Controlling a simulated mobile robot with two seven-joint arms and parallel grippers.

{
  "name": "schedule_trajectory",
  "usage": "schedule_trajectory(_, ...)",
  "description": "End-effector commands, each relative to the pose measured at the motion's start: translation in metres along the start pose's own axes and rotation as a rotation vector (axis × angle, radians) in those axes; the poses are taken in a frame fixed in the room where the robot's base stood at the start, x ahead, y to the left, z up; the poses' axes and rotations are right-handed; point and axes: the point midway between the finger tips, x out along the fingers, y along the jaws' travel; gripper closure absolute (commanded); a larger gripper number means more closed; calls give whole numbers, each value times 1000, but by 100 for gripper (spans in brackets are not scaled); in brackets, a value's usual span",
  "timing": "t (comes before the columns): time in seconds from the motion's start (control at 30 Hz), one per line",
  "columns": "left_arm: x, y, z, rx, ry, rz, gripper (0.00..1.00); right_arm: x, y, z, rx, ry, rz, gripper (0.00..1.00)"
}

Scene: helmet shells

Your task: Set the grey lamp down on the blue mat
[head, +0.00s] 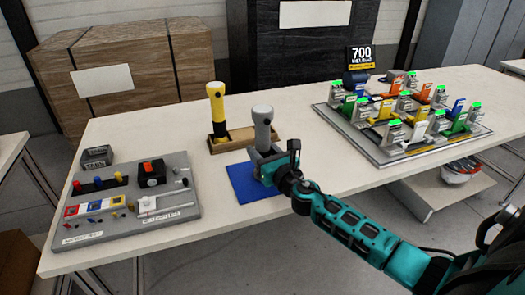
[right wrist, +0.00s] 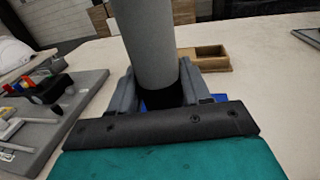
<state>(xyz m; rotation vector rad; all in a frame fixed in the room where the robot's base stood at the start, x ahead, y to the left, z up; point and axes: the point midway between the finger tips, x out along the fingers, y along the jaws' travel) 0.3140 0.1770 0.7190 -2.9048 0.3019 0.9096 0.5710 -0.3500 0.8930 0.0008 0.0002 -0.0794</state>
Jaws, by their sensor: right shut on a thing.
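The grey lamp (head: 263,125) stands upright in my right gripper (head: 262,158), over the far part of the blue mat (head: 244,186). In the right wrist view the lamp's grey body (right wrist: 148,45) rises between the two fingers (right wrist: 158,90), which are shut on it. The lamp's lower end is hidden by the gripper, so I cannot tell whether it touches the mat. A little of the mat's blue shows behind the fingers in the right wrist view (right wrist: 220,98). My left gripper is in neither view.
A yellow lamp (head: 217,110) stands in a wooden tray (head: 243,137) just behind the mat. A grey board with switches and parts (head: 160,222) lies to the left. A framed board with several coloured clips (head: 375,155) lies to the right. The table between is clear.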

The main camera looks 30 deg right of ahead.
Motion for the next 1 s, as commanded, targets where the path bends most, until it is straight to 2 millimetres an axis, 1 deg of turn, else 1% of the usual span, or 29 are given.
schedule_trajectory(0.2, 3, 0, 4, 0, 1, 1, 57, 0, 0, -4, -1, -2, 0, 91)
schedule_trajectory(0.23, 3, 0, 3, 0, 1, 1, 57, 0, 0, -4, -1, -2, 0, 51)
schedule_trajectory(0.5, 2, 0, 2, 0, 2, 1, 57, 0, 0, -4, -1, -1, 0, 25)
schedule_trajectory(0.53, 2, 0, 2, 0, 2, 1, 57, 0, 0, -4, -1, -1, 0, 23)
schedule_trajectory(0.83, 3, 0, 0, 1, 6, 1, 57, -2, 0, -5, -1, 2, 0, 23)
schedule_trajectory(0.97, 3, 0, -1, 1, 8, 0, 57, -14, 0, -6, -2, 3, 0, 23)
schedule_trajectory(1.0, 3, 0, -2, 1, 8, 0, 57, -20, 0, -6, -2, 3, 0, 23)
